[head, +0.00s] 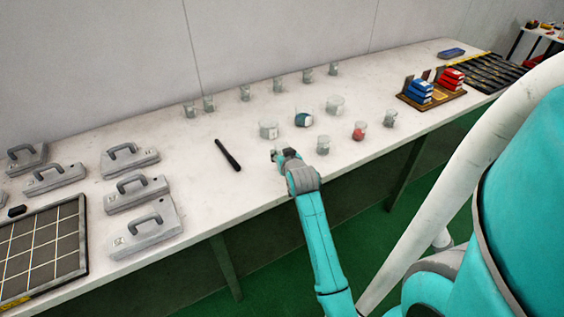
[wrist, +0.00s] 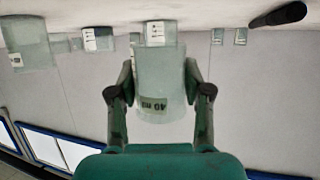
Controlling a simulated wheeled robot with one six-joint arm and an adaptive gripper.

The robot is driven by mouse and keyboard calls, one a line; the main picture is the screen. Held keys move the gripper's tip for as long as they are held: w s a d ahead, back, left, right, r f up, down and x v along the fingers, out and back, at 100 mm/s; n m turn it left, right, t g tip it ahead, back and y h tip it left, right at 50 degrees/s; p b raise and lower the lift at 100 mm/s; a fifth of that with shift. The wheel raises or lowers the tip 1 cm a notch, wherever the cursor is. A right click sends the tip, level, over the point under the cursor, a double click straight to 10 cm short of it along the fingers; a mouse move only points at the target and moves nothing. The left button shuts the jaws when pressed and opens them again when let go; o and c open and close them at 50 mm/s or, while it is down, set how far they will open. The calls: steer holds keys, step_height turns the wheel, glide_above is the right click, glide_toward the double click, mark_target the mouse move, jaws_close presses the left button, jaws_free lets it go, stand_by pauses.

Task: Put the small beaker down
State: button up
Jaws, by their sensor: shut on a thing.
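My gripper (wrist: 161,72) is shut on a clear glass beaker (wrist: 160,102) with a dark "40" marking, one finger on each side of it in the wrist view. That view is upside down, with the table at the top. In the head view my gripper (head: 285,155) is low over the front part of the white table (head: 200,200), close in front of a larger clear beaker (head: 268,130). The held beaker cannot be made out clearly there. Whether its base touches the table cannot be told.
Several small beakers (head: 245,93) line the back. A black pen-like rod (head: 228,155) lies left; bare table surrounds it.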

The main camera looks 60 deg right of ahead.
steer(key=shift+f, duration=1.9)
steer(key=o, duration=1.2)
steer(key=shift+f, duration=0.15)
